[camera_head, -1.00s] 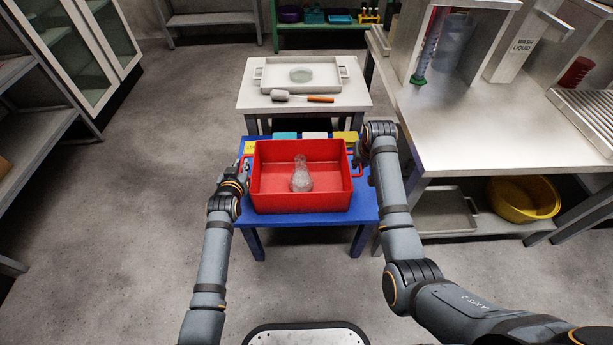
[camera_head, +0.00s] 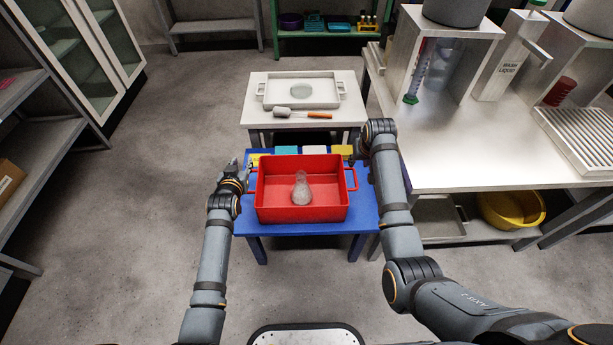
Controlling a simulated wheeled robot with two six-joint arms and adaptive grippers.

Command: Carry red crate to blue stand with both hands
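The red crate (camera_head: 303,214) rests upright on the blue stand (camera_head: 364,215), roughly in the middle of its top. A clear glass flask (camera_head: 302,192) stands inside the crate. My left gripper (camera_head: 242,164) is beside the crate's left handle, apart from it; its fingers look spread and empty. My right gripper (camera_head: 359,160) is close behind the right handle (camera_head: 352,179). Its fingers are mostly hidden by my wrist, so I cannot tell whether they are open or touching the handle.
Coloured boxes (camera_head: 314,150) line the stand's back edge. Behind it, a pale table (camera_head: 258,118) holds a tray (camera_head: 268,101) and an orange-handled brush (camera_head: 318,115). A metal workbench (camera_head: 440,140) stands close on the right. The floor at left is clear.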

